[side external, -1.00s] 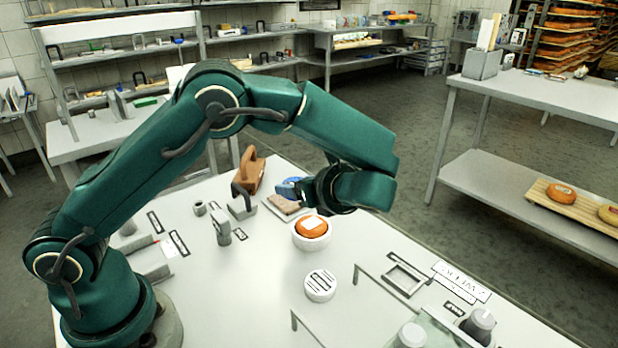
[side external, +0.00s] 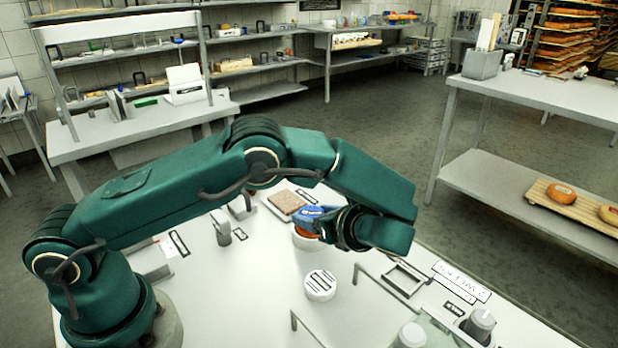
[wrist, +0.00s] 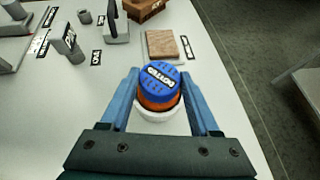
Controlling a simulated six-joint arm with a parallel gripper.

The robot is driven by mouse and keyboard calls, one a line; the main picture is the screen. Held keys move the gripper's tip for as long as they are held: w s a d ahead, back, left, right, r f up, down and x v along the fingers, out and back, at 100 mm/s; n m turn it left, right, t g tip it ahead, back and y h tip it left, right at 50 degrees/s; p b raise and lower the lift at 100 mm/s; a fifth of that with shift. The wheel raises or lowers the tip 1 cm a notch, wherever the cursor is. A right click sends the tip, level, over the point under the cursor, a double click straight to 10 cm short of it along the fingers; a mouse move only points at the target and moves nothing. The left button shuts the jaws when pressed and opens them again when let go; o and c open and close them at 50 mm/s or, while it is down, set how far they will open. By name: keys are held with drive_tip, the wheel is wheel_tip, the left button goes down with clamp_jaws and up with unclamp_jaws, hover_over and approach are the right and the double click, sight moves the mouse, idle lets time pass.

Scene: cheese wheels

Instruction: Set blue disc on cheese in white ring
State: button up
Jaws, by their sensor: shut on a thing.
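The blue disc (side external: 308,214) with white lettering is held between the blue fingers of my gripper (wrist: 160,76); it also shows in the wrist view (wrist: 158,78). It is directly over the orange cheese (side external: 304,231), hiding the cheese's top. The cheese sits in the white ring (side external: 303,243), whose rim shows below it in the wrist view (wrist: 158,114). The disc looks roughly level and close to the cheese. I cannot tell for certain whether they touch.
A brown slab on a board (side external: 288,203) lies behind the ring. A white round tub with a striped label (side external: 320,285) stands in front. A grey upright tool (side external: 221,228) is to the left. A thin rail frame (side external: 357,272) stands to the right.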

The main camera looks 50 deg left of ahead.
drive_tip(key=shift+f, duration=0.15)
drive_tip(key=o, duration=1.3)
drive_tip(key=shift+o, duration=0.2)
